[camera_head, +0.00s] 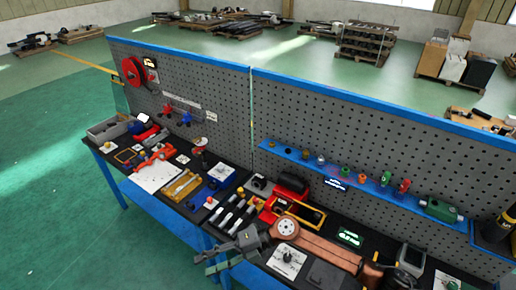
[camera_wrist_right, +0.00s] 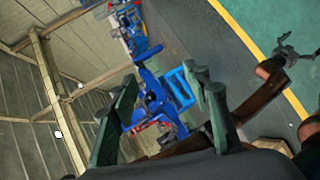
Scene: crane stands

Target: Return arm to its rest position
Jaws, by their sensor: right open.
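My right arm (camera_head: 325,245), copper and dark, comes in from the lower right of the head view, over the front of the workbench. Its grey gripper (camera_head: 213,258) points left near the bench's front edge, with green fingers and nothing visible between them. In the right wrist view the two green fingers of this gripper (camera_wrist_right: 162,108) stand wide apart, with only distant background between them. A grey gripper on a copper arm, which looks like my left gripper (camera_wrist_right: 295,52), shows small at the right of that view. Its jaw state is unclear. The left arm is outside the head view.
A blue-framed workbench (camera_head: 165,222) carries tools and parts. A grey pegboard (camera_head: 215,95) stands along its back, with a blue shelf (camera_head: 295,156) of small fittings. A red hose reel (camera_head: 134,72) hangs at left. Green floor (camera_head: 50,190) left of the bench is clear.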

